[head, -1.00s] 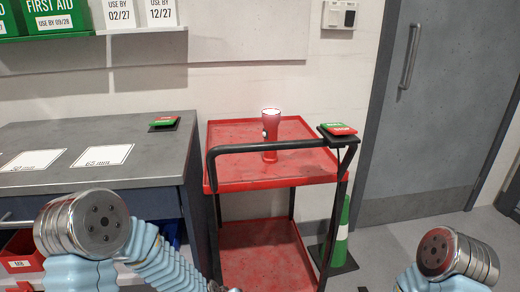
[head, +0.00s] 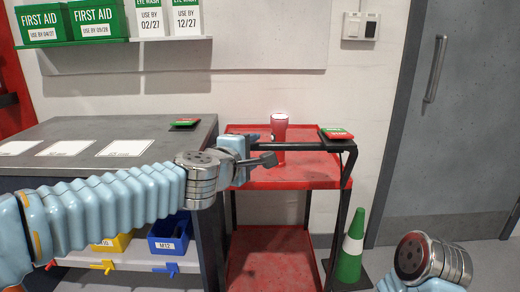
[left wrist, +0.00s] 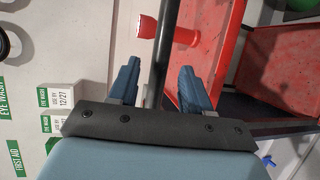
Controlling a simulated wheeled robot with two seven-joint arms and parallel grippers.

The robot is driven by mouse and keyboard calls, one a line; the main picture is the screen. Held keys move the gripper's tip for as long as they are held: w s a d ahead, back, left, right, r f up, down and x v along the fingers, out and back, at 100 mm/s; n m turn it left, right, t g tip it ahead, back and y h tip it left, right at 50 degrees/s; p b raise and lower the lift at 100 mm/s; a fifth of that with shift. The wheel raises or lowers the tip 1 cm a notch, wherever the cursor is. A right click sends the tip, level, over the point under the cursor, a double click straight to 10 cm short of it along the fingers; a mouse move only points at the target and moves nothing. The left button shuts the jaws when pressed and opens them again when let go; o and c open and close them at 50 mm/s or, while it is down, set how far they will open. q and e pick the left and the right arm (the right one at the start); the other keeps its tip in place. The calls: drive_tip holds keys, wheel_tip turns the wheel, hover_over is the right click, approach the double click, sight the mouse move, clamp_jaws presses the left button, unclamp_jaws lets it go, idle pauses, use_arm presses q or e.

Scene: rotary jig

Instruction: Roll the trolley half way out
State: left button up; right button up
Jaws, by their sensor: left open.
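The red two-shelf trolley (head: 315,178) stands against the wall, right of the grey workbench, with its black push handle (head: 312,149) along its near side. My left gripper (head: 268,159) is at the left part of this handle. In the left wrist view my left gripper (left wrist: 157,85) is open, with the dark handle bar (left wrist: 162,50) running between its two blue fingers, gaps showing beside it. A red torch (head: 279,133) stands on the top shelf, partly hidden behind the handle; it also shows in the left wrist view (left wrist: 147,27). My right gripper is out of view.
The grey workbench (head: 150,130) is close on the trolley's left, with blue and yellow bins below. A green and white cone (head: 351,250) stands right of the trolley. A red-green pad (head: 337,134) sits at the handle's right end. A grey door (head: 440,130) is further right.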

sight(261, 145)
use_arm(q)
drive_tip(key=x, duration=0.6)
clamp_jaws()
